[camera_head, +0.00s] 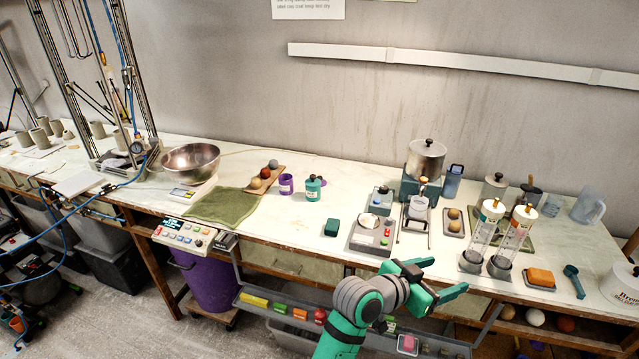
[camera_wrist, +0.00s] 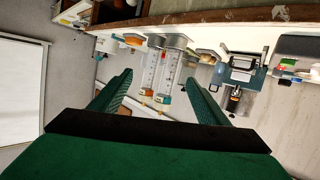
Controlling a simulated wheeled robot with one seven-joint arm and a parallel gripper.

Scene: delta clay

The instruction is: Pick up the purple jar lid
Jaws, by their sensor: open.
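A small flat purple piece that looks like the jar lid (camera_head: 322,182) lies on the worktable, partly hidden by a teal lidded jar (camera_head: 313,191). An open purple jar (camera_head: 286,185) stands just left of the teal jar. My gripper (camera_head: 441,276) is open and empty, out over the table's front edge, well to the right of and nearer than the lid. In the wrist view my gripper (camera_wrist: 160,80) shows two green fingers spread apart with nothing between them. I cannot make out the lid in the wrist view.
A wooden board with balls (camera_head: 264,179), a green towel (camera_head: 220,205) and a steel bowl (camera_head: 191,162) lie left of the jars. Clear cylinders (camera_head: 484,238) stand further right. Bare tabletop lies before the jars.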

